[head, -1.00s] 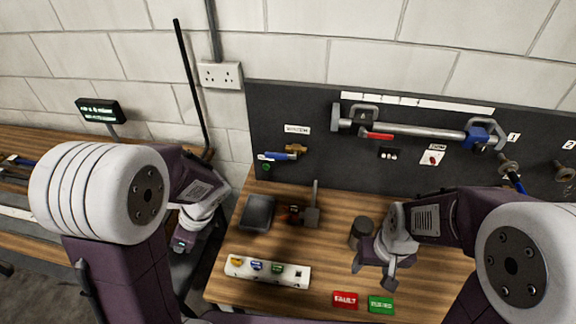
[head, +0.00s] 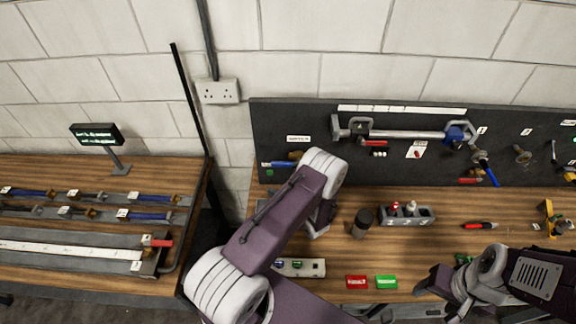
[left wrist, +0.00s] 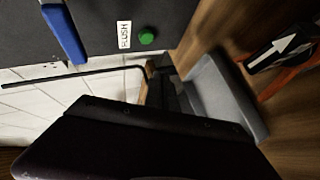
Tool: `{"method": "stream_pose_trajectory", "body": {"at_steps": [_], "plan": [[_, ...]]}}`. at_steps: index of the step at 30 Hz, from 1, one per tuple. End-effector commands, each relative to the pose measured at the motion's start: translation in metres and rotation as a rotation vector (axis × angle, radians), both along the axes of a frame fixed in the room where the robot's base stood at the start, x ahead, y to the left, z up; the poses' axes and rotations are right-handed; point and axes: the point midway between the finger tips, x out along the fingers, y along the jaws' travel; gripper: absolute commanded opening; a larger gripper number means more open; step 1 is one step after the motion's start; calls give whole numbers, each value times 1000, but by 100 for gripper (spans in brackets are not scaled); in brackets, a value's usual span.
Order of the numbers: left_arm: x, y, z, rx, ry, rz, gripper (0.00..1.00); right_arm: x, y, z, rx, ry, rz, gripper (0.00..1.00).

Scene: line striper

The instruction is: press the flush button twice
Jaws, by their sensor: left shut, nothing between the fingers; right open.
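The green flush button (left wrist: 147,38) is on the dark backboard beside a white FLUSH label (left wrist: 124,35) in the left wrist view. In the head view the button (head: 269,173) is a small green spot low on the backboard's left part. My left gripper (head: 316,228) is shut and empty, partly hidden by its own arm, over the bench to the right of the button and apart from it. Its fingertips are hard to make out. My right gripper (head: 432,286) is open and empty near the bench's front right.
A blue-handled tool (left wrist: 64,33) hangs close to the button. A grey tray (left wrist: 222,95) lies on the bench below it. A dark cylinder (head: 362,222), a numbered grey holder (head: 408,216) and red (head: 356,282) and green (head: 386,282) plates are on the bench.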

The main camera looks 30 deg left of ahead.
Motion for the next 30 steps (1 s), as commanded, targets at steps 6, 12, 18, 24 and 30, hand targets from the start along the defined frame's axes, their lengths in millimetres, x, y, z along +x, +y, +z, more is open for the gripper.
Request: {"method": "stream_pose_trajectory", "body": {"at_steps": [6, 12, 18, 24, 30], "plan": [[-27, -1, -11, 9, 82, -9, 0, 0, 0, 18, 0, 0, 0, 60], [-26, -1, -12, 9, 79, -8, 0, 0, 0, 16, 0, 0, 0, 60], [-22, 1, -13, 8, 76, -6, 0, 0, 0, 13, 0, 0, 0, 60], [0, 14, -14, 7, 73, -2, 0, 0, 0, 3, 0, 0, 0, 60], [26, 28, -14, 8, 74, -4, 0, 0, 0, -8, 0, 0, 0, 60]]}}
